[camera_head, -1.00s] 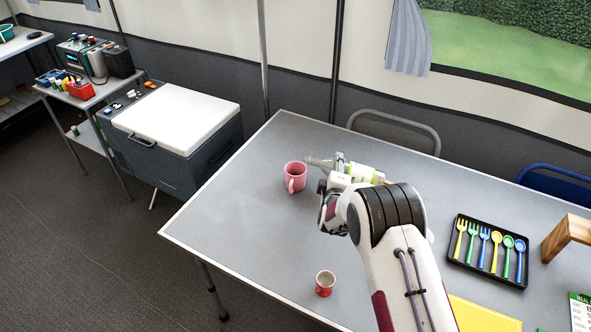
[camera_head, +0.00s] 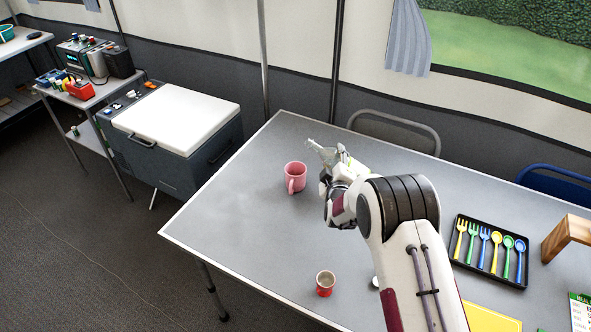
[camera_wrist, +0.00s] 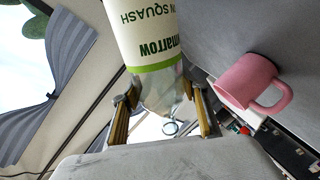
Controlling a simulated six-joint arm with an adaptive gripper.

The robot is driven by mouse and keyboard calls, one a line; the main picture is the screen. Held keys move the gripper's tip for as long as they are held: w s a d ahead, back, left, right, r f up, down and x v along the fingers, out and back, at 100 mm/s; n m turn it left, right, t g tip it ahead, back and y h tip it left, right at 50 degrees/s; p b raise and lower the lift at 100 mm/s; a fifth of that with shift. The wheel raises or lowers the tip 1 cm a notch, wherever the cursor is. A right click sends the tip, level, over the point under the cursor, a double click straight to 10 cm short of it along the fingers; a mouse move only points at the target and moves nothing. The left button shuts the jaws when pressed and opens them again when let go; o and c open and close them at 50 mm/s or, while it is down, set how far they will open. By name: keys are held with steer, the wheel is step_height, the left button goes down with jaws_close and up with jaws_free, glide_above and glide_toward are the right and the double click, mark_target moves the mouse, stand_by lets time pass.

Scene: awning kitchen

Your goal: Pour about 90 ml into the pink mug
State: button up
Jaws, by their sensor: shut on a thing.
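The pink mug (camera_head: 295,177) stands upright on the grey table, and its contents cannot be made out. It also shows in the wrist view (camera_wrist: 246,80), at the right. My gripper (camera_head: 345,172) is right of the mug and is shut on a squash bottle (camera_head: 322,151), which has a clear end and a white and green label. In the wrist view the bottle (camera_wrist: 150,35) sits between both fingers (camera_wrist: 163,112), label lettering upside down. In the head view its clear end points up and left, behind and right of the mug, apart from it. No stream of liquid is visible.
A small red cup (camera_head: 325,284) stands near the table's front edge. A black tray (camera_head: 458,256) of coloured cutlery and a wooden stand (camera_head: 566,237) are at the right. A small white round thing (camera_head: 375,282) lies beside my arm. The table's left part (camera_head: 225,210) is clear.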

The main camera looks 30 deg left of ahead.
mark_target(329, 149)
steer(key=shift+s+a+r+m+y, duration=0.15)
steer(key=shift+a+r+m+y, duration=0.25)
steer(key=shift+r+m, duration=0.4)
steer(key=shift+s+a+r+m, duration=0.15)
steer(key=shift+r+m, duration=0.1)
steer(key=shift+r, duration=0.25)
steer(key=shift+w+a+r+m, duration=0.1)
steer(key=shift+r+m, duration=0.1)
steer(key=shift+r, duration=0.3)
steer(key=shift+s+a+r+m, duration=0.15)
steer(key=shift+r+m, duration=0.1)
steer(key=shift+r, duration=0.25)
steer(key=shift+w+d+r+m+y, duration=0.1)
steer(key=shift+r+m+y, duration=0.2)
steer(key=shift+m+y, duration=0.35)
steer(key=shift+f+m+t, duration=0.3)
steer(key=shift+f+m, duration=0.15)
steer(key=shift+m, duration=0.4)
steer(key=shift+r+m, duration=0.15)
steer(key=shift+m, duration=0.75)
steer(key=shift+m+t+y, duration=0.25)
steer(key=shift+m+t, duration=0.05)
steer(key=shift+m, duration=0.7)
